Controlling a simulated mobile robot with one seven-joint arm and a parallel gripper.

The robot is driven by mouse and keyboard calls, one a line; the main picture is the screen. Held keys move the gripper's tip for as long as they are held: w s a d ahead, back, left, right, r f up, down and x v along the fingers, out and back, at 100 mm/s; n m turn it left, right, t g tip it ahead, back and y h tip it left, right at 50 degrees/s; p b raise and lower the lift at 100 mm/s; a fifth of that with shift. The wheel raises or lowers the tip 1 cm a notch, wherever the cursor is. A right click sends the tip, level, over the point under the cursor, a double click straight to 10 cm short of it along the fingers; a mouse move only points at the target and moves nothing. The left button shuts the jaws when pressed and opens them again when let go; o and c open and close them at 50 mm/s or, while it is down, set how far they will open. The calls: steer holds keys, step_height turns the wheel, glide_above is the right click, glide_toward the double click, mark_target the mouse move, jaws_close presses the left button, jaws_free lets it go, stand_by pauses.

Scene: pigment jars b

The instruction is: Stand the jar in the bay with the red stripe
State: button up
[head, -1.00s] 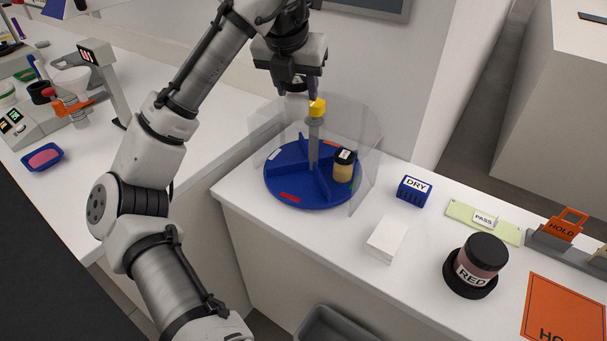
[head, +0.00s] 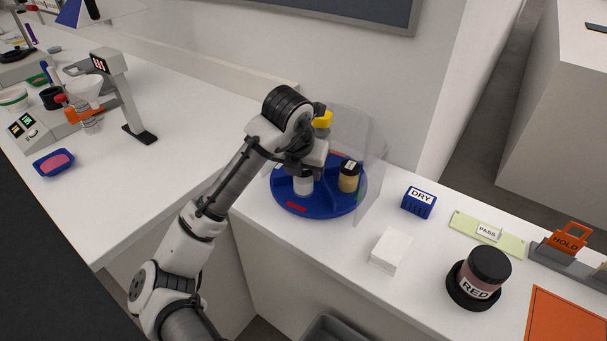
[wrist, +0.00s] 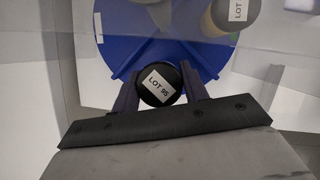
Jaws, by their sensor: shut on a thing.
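The held jar (head: 303,187) has a pale body in the head view; the wrist view shows its black lid (wrist: 157,84) with a "LOT 95" label. My gripper (wrist: 158,88) is shut on it, one finger on each side. It is low over the front of the blue turntable (head: 335,212), just behind the red stripe (head: 297,207). I cannot tell whether its base touches the floor of the bay. The red stripe is hidden in the wrist view, where a white stripe (wrist: 98,27) and a green stripe (wrist: 236,39) show.
A yellow jar with a black lid (head: 349,177) stands in the right bay. A DRY block (head: 418,203), white box (head: 387,251) and RED jar (head: 480,278) are to the right.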

steer(key=shift+f, duration=1)
steer(key=o, duration=1)
steer(key=shift+f, duration=0.15)
steer(key=b+v, duration=0.1)
steer(key=v, duration=1.1)
steer(key=shift+b, duration=0.35)
